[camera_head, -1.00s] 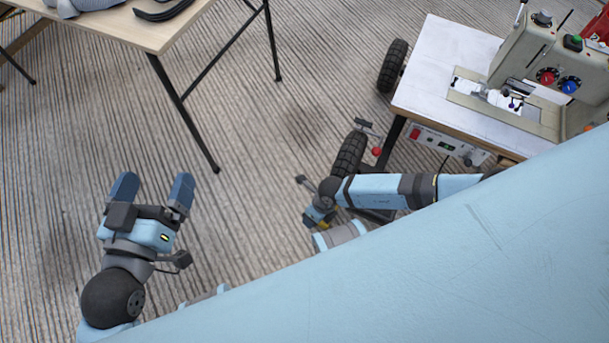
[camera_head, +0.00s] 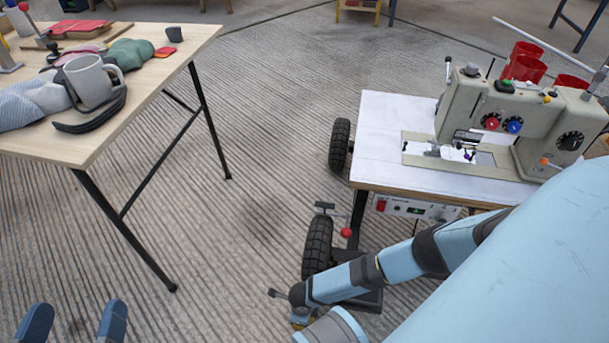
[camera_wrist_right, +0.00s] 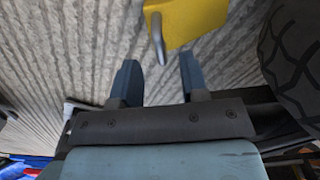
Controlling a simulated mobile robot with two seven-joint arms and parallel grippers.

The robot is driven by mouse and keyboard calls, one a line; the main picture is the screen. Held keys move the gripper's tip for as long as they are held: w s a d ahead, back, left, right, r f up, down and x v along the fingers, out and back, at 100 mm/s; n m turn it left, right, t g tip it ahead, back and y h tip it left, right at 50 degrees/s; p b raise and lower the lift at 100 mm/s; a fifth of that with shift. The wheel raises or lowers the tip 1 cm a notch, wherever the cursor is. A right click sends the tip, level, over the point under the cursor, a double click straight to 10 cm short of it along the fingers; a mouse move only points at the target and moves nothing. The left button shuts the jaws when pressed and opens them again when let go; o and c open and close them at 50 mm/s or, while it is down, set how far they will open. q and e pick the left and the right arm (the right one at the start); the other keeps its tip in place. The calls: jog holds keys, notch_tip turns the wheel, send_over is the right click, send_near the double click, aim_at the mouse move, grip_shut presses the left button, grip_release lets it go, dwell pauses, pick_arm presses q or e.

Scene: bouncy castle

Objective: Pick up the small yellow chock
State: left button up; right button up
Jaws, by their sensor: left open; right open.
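A yellow block (camera_wrist_right: 195,18), which looks like the small chock, shows at the top of the right wrist view, partly cut off by the frame edge. A grey rod-like piece (camera_wrist_right: 158,38) hangs from its left side. My right gripper (camera_wrist_right: 159,70) is open, with its two blue fingers apart. The yellow block lies beyond the fingertips, not between them; the end of the rod is near the gap. In the head view my right gripper is mostly hidden behind my own arm. My left gripper (camera_head: 75,322) is open and empty at the bottom left of the head view.
A sewing machine (camera_head: 465,115) stands on a white-topped wheeled table (camera_head: 385,125) at right. Its black tyre (camera_head: 318,245) also shows close beside my right gripper (camera_wrist_right: 292,50). A wooden table (camera_head: 130,105) with a mug (camera_head: 90,82) and cloths stands at left. Ribbed floor between is clear.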

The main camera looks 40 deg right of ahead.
notch_tip(320, 180, down, 4)
jog(key=b, duration=0.2)
jog(key=shift+f+b, duration=0.1)
jog(key=shift+b, duration=0.2)
jog(key=shift+f, duration=0.15)
pick_arm(q)
jog(key=shift+w+a+r+m+t+h, duration=0.1)
jog(key=shift+w+a+m+t+h, duration=0.1)
jog(key=shift+w+a+m+t, duration=0.3)
jog(key=shift+w+r+m+t+h, duration=0.1)
jog(key=shift+w+m+h, duration=0.15)
jog(key=shift+m, duration=0.45)
pick_arm(e)
grip_shut()
